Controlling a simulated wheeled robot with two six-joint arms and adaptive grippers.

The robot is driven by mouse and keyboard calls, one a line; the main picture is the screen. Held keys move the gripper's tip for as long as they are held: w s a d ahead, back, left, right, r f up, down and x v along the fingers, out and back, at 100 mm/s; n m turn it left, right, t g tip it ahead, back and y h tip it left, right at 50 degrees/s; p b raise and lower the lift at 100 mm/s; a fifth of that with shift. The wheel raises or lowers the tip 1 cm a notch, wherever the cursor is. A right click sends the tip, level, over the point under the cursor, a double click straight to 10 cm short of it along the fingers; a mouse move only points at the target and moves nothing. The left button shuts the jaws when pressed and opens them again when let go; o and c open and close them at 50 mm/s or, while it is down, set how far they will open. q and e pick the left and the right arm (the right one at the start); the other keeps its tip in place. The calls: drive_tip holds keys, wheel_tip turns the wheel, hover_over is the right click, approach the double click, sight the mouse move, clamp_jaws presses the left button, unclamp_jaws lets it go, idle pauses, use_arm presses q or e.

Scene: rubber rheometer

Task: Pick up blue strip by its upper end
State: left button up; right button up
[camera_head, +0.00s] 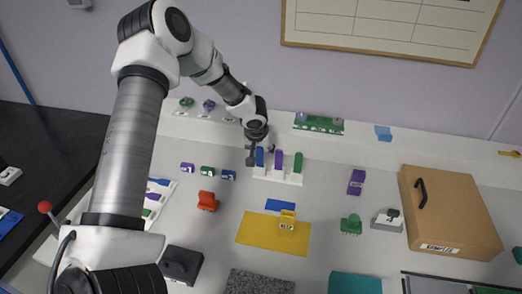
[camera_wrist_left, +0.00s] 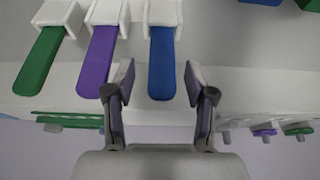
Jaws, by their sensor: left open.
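The blue strip (camera_head: 260,157) stands upright in the left slot of a white holder (camera_head: 277,178), with a purple strip (camera_head: 278,159) and a green strip (camera_head: 298,162) beside it. My left gripper (camera_head: 256,152) is open at the upper end of the blue strip. In the left wrist view the blue strip (camera_wrist_left: 161,55) shows its free end between the two spread fingers (camera_wrist_left: 159,80), with a gap visible on each side. The purple strip (camera_wrist_left: 98,60) lies just outside one finger. My right gripper is in neither view.
Small purple, green and blue blocks (camera_head: 208,171) and a red clip (camera_head: 207,201) lie left of the holder. A yellow mat (camera_head: 262,236) is in front of it. A cardboard-coloured box (camera_head: 455,215) stands at right. A shelf with parts (camera_head: 320,123) runs behind.

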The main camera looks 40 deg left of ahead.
use_arm(q)
drive_tip(key=shift+s+d+r, duration=0.1)
drive_tip(key=shift+s+r, duration=0.15)
drive_tip(key=shift+c, duration=0.3)
drive_tip(key=shift+s, duration=0.15)
drive_tip(key=c, duration=0.6)
clamp_jaws()
